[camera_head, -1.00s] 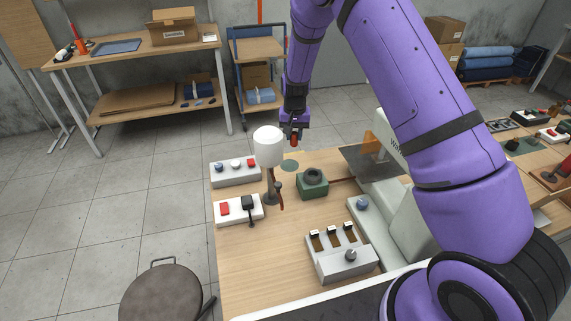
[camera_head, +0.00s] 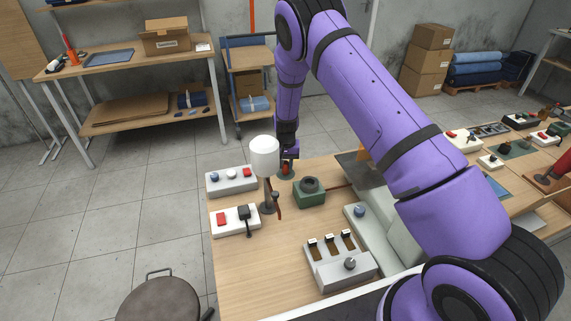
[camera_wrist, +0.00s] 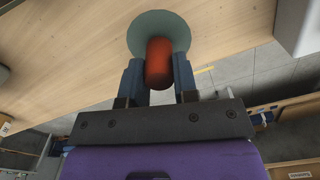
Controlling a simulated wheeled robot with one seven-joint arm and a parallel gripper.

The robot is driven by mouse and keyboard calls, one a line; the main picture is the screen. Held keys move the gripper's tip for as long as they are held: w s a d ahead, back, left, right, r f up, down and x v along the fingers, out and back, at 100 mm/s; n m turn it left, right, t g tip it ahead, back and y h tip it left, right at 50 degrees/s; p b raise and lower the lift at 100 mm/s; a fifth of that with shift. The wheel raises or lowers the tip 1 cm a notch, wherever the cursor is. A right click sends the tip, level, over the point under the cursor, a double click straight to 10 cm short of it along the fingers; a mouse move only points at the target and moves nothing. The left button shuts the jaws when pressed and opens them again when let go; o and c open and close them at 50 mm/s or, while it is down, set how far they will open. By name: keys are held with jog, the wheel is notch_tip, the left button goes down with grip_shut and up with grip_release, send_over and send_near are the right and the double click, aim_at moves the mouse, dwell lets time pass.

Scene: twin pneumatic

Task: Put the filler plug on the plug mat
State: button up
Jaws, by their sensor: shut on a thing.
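The filler plug (camera_wrist: 158,64) is a red-orange cylinder between the two fingers of my gripper (camera_wrist: 159,72), which is shut on it. In the head view the plug (camera_head: 286,169) shows as a small red spot under my gripper (camera_head: 287,162), at the table's far edge. The plug mat (camera_wrist: 157,22) is a flat grey-green disc on the wooden table. In the wrist view the plug's end overlaps the disc. I cannot tell whether the plug touches the mat. In the head view the mat is mostly hidden by the gripper and plug.
A white-topped lamp-like post (camera_head: 265,158) stands just left of my gripper. A green block with a dark round top (camera_head: 310,192) is to the right. White switch boxes (camera_head: 231,180) line the left edge. A grey box with several levers (camera_head: 341,262) is nearer.

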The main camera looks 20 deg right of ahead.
jog(key=shift+f, duration=0.2)
jog(key=o, duration=0.9)
jog(key=shift+r, duration=0.1)
notch_tip(320, 180, up, 13)
notch_tip(320, 180, up, 15)
jog(key=t, duration=0.1)
send_over(286, 162)
jog(key=s+d, duration=0.2)
jog(key=s, duration=0.4)
jog(key=s+d+r+n+t+y, duration=0.1)
jog(key=s+d+r+n, duration=0.1)
jog(key=s+r, duration=1)
jog(key=s+d+r+t, duration=0.1)
jog(key=s+r, duration=0.3)
jog(key=s, duration=0.9)
jog(key=s+d+r+n+t+h, duration=0.1)
jog(key=s+r, duration=0.3)
jog(key=s, duration=0.9)
jog(key=shift+s+d+r+n+t, duration=0.15)
jog(key=shift+d+r+n+t, duration=0.15)
jog(key=shift+t, duration=0.3)
